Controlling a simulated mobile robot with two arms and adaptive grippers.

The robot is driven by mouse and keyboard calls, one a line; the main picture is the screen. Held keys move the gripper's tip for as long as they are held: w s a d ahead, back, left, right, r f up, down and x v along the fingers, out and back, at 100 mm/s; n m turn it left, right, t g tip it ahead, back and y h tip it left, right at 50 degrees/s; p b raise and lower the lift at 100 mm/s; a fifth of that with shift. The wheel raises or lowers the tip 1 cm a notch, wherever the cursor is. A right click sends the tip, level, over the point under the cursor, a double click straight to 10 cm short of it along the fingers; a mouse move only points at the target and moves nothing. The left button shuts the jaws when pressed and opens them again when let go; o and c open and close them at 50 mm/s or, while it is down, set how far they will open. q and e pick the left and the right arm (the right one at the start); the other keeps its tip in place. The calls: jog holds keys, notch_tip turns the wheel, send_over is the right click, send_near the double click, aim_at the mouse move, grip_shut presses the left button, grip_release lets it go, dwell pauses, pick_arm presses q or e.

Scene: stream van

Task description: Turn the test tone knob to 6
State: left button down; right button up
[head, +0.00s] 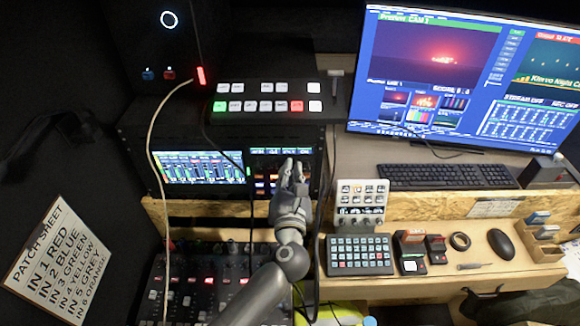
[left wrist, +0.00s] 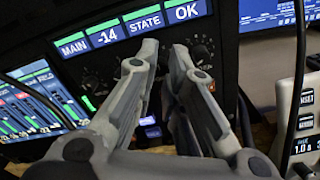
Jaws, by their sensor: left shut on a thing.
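The rack panel (head: 268,158) with a display strip and lit buttons stands behind my left gripper (head: 292,167). In the left wrist view the gripper (left wrist: 166,50) reaches the dark panel just under the strip reading MAIN, -14, STATE, OK (left wrist: 130,27). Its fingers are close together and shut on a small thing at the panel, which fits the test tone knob. The fingers hide that knob, its pointer and its scale. Another dark knob (left wrist: 203,52) shows just right of the fingers. My right gripper is not in view.
A level-meter screen (head: 200,166) is left of the gripper, and a button switcher (head: 265,100) sits above. A mixer (head: 205,285) lies below. A cream cable (head: 152,150) and dark cables hang nearby. A small grey device (head: 361,203) stands close on the right.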

pick_arm(q)
jog(key=shift+m+p, duration=0.4)
jog(key=shift+m, duration=0.2)
jog(key=shift+f, duration=0.15)
jog(key=c, duration=1.7)
grip_release()
